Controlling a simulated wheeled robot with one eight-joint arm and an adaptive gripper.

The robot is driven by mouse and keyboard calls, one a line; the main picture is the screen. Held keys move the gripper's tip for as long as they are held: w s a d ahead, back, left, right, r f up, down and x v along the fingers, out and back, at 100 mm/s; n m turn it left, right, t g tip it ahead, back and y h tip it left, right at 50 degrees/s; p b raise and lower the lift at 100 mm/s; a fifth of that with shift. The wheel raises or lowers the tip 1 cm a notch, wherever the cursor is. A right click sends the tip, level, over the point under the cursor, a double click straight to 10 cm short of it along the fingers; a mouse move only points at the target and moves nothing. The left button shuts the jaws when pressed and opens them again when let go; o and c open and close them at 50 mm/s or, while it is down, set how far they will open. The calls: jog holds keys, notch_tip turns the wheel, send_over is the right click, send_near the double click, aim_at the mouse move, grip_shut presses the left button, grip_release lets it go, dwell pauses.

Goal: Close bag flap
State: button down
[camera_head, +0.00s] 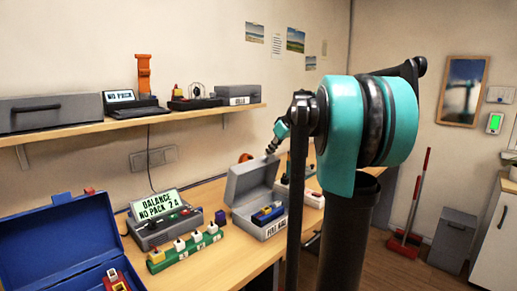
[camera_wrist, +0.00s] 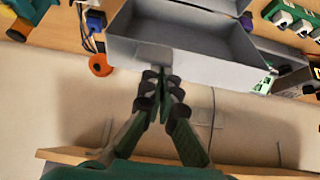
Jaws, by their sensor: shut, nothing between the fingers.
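The bag is a grey box-like case (camera_head: 262,228) with a label on its front, on the bench in the head view. Its flap, a grey lid (camera_head: 250,180), stands raised at the back. In the wrist view the raised grey lid (camera_wrist: 200,68) fills the upper middle. My gripper (camera_wrist: 160,82) is shut and empty, its fingertips close to the lid's edge on the wall side; I cannot tell whether they touch. In the head view my gripper (camera_head: 271,150) is small, just above and behind the lid's top edge. Blue and yellow packs (camera_head: 268,214) sit in the case.
A balance unit (camera_head: 160,218) and a green strip with white blocks (camera_head: 185,247) lie left of the case. An open blue toolbox (camera_head: 65,245) is at front left. A loaded shelf (camera_head: 130,124) hangs above the bench. An orange roll (camera_wrist: 100,65) lies near my fingers.

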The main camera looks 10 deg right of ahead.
jog(key=s+d+f+t+y, duration=0.4)
jog(key=s+d+f+t, duration=0.3)
jog(key=s, duration=0.3)
jog(key=shift+g, duration=0.5)
jog(key=s+f, duration=0.1)
jog(key=f, duration=0.3)
jog(key=s+d+f, duration=0.1)
jog(key=f, duration=0.3)
jog(key=s+d+f, duration=0.1)
jog(key=s+f, duration=0.1)
jog(key=f, duration=0.2)
jog(key=shift+d+f, duration=0.1)
jog(key=shift+d, duration=0.15)
jog(key=shift+s+f, duration=0.2)
jog(key=shift+f, duration=0.75)
jog(key=shift+w, duration=0.15)
